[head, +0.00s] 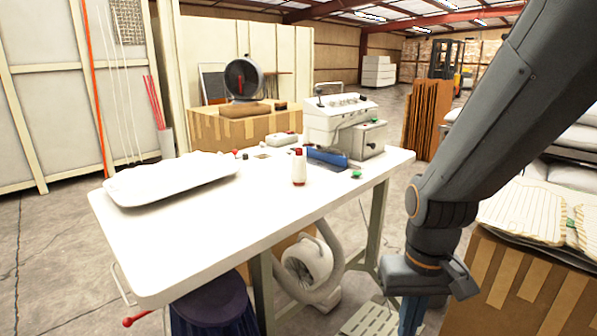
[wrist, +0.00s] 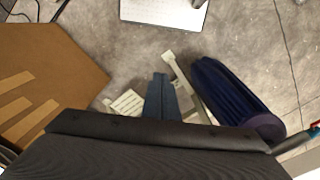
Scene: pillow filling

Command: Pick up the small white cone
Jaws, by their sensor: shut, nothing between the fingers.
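A small white upright piece with a red top (head: 299,168) stands on the white table (head: 250,205), left of a blue part of the machine. It is the nearest match to a small white cone, but its shape looks more like a bottle. My gripper (head: 410,318) hangs at the lower right of the head view, beside the table's right end and below its top, partly cut off by the frame. In the wrist view my gripper (wrist: 160,78) is shut and empty, pointing over the floor. The white piece is not visible in the wrist view.
A grey-white machine (head: 335,122) stands at the table's back right. A cardboard box (head: 515,285) is close on the right. A dark blue stool (head: 212,305) and a blower (head: 307,265) are under the table. The table's front middle is clear.

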